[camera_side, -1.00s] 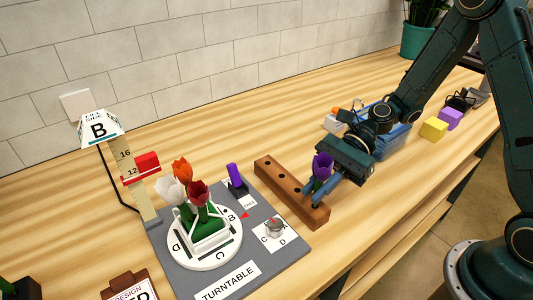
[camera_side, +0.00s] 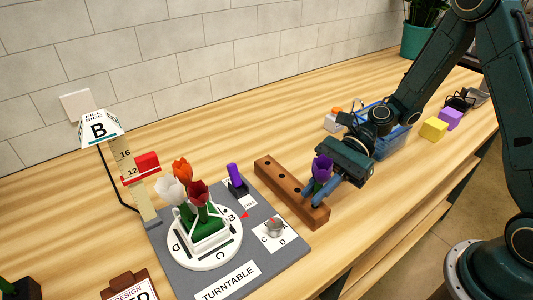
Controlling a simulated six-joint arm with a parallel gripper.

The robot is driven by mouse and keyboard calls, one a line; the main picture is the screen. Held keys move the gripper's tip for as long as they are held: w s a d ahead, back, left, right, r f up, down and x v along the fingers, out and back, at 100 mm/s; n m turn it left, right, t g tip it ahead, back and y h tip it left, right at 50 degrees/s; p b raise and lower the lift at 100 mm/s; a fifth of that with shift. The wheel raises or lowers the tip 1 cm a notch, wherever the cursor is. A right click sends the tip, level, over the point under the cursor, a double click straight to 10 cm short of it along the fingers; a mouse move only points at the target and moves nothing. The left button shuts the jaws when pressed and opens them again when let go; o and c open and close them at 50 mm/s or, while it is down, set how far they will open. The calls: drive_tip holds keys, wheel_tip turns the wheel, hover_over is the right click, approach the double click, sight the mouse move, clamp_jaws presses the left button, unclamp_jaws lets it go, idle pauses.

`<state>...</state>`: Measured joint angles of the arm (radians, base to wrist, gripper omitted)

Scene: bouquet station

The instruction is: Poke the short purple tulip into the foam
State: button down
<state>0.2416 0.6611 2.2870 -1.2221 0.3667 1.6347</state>
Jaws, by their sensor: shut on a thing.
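The purple tulip (camera_side: 322,167) stands upright at the right part of the brown wooden block with holes (camera_side: 284,184). My gripper (camera_side: 318,194) is shut on the tulip, its blue fingers around it below the bloom. The tulip's lower stem is hidden behind the fingers, so I cannot tell whether it is in a hole.
A height post with a red slider (camera_side: 147,163) and lamp-like B sign (camera_side: 98,128) stands left. A blue tray (camera_side: 390,143) and yellow block (camera_side: 433,129) lie right.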

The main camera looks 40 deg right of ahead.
drive_tip(key=shift+f, duration=0.6)
idle(1.2)
idle(0.6)
drive_tip(key=c, duration=1.4)
unclamp_jaws()
drive_tip(key=shift+c, duration=0.2)
drive_tip(key=shift+d, duration=0.2)
drive_tip(key=shift+w+d+r, duration=0.1)
drive_tip(key=shift+d+r, duration=0.25)
drive_tip(key=shift+d, duration=0.3)
drive_tip(key=shift+d+r, duration=0.1)
drive_tip(key=shift+d, duration=0.2)
drive_tip(key=shift+d+r, duration=0.15)
drive_tip(key=shift+d, duration=0.2)
drive_tip(key=shift+d+r, duration=0.15)
drive_tip(key=shift+d, duration=0.15)
